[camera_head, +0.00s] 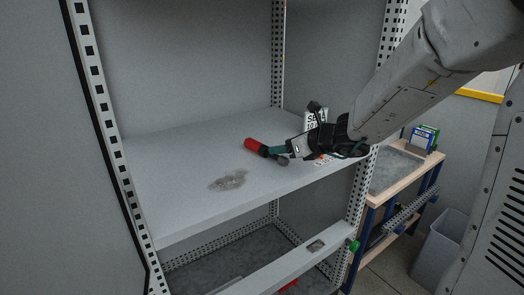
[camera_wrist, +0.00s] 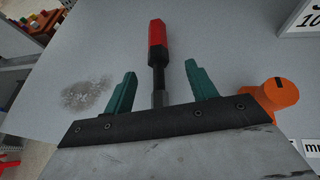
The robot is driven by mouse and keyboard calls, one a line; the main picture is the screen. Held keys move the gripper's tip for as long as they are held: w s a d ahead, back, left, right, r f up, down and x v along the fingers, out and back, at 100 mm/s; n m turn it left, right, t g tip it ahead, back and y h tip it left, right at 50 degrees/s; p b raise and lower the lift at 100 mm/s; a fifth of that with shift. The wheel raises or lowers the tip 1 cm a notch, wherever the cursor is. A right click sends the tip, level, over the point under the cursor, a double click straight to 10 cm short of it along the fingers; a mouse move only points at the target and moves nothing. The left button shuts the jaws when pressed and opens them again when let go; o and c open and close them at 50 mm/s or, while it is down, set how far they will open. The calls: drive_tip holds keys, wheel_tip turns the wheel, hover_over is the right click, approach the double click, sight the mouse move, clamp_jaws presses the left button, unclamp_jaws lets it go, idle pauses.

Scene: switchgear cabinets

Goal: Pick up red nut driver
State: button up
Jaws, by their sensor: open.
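The red nut driver (camera_head: 256,145) lies on the grey shelf (camera_head: 170,165) of the cabinet. In the wrist view the nut driver (camera_wrist: 157,42) has its red handle pointing away from my gripper and its dark shaft running back between the fingers. My gripper (camera_head: 279,152) is at the nut driver's near end, low over the shelf. In the wrist view my gripper (camera_wrist: 158,82) is open, with one green finger on each side of the shaft and a gap to both. The shaft's near end is partly hidden by the gripper body.
An orange object (camera_wrist: 272,96) lies close to the right of my gripper. A white sign (camera_head: 314,119) stands behind the gripper on the shelf. Perforated posts (camera_head: 105,110) edge the cabinet. The shelf's left part is clear, with a dark stain (camera_head: 229,180). A workbench (camera_head: 397,170) stands at the right.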

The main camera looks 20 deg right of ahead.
sight(266, 147)
drive_tip(key=x, duration=0.5)
drive_tip(key=shift+w+a+r, duration=0.1)
drive_tip(key=shift+w+a, duration=0.05)
drive_tip(key=shift+a, duration=0.2)
drive_tip(key=c, duration=1.1)
drive_tip(key=shift+r, duration=0.1)
drive_tip(key=shift+c, duration=0.2)
